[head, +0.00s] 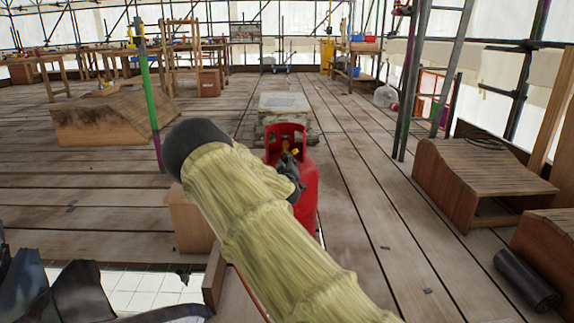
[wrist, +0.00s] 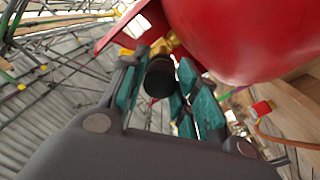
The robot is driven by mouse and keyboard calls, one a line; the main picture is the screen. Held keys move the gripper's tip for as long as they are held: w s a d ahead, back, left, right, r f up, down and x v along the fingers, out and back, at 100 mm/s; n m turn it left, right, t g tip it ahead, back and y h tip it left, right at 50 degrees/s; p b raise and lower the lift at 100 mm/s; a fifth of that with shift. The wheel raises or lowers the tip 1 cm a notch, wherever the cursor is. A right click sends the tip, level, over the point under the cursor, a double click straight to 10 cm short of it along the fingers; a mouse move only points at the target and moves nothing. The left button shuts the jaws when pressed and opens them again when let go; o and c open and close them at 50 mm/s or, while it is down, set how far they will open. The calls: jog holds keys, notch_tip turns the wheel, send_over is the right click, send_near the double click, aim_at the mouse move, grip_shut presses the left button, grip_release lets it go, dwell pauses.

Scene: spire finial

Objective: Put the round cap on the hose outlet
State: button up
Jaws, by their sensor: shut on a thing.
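A red gas cylinder (head: 309,190) stands upright on the plank floor, with a brass valve (head: 284,143) inside its red collar. It fills the upper right of the wrist view (wrist: 235,35), where the brass valve (wrist: 166,44) shows beyond my fingertips. My gripper (head: 292,172) is at the near side of the valve, partly hidden by my covered arm. In the wrist view my gripper (wrist: 162,68) is shut on a black round cap (wrist: 160,78), between the teal pads. The cap is in front of the valve; the outlet is hidden, and I cannot tell whether they touch.
A stone block (head: 284,103) lies behind the cylinder. A green and purple pole (head: 148,90) stands to the left, and wooden boxes (head: 475,180) to the right. In the wrist view a red item (wrist: 261,108) with an orange hose is at right.

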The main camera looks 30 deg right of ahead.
jog(key=shift+w+d, duration=0.2)
jog(key=shift+w, duration=0.15)
jog(key=o, duration=1.1)
jog(key=shift+c, duration=0.2)
jog(key=v, duration=1.2)
